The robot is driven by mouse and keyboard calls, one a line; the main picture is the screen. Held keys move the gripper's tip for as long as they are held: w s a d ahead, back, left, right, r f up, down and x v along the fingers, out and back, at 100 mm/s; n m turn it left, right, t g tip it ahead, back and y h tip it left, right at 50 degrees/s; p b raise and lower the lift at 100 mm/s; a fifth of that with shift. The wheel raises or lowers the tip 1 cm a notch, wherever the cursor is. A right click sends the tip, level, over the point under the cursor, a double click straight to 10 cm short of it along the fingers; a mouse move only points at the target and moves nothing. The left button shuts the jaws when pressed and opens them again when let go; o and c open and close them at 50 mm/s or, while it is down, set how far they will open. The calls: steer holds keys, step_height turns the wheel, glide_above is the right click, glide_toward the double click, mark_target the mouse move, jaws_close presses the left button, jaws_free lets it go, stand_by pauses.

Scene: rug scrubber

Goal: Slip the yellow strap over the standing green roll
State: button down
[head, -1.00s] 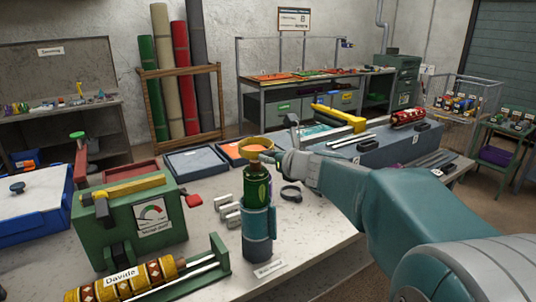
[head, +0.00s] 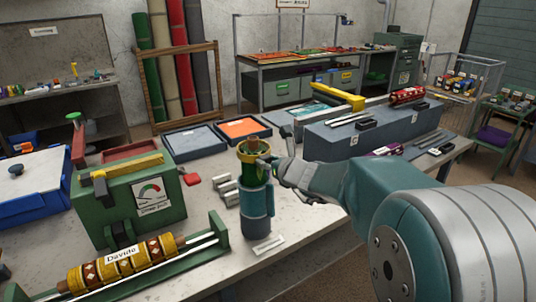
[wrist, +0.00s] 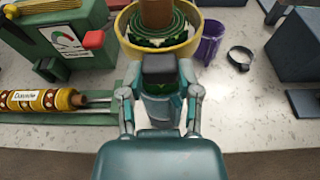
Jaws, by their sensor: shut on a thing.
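The green roll (head: 255,177) stands upright in a teal holder (head: 256,212) on the table, with a brown core at its top. The yellow strap (head: 243,157) is a stiff round ring at the top of the roll. In the wrist view the strap (wrist: 124,34) encircles the spiral end of the green roll (wrist: 181,29), with visible space between them. My gripper (head: 276,168) is shut on the strap's near side, at the right of the roll in the head view. My fingers hide part of the roll and holder in the wrist view (wrist: 160,72).
A green gauge box (head: 135,205) and a patterned roll on a rack (head: 125,262) stand to the left. Small grey cylinders (head: 227,190) lie close beside the holder. A black ring (wrist: 239,57) and purple cup (wrist: 209,42) are to the right in the wrist view.

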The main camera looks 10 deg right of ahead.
steer(key=shift+a+f, duration=0.1)
steer(key=shift+f, duration=3.8)
steer(key=shift+c, duration=1.1)
jaws_free()
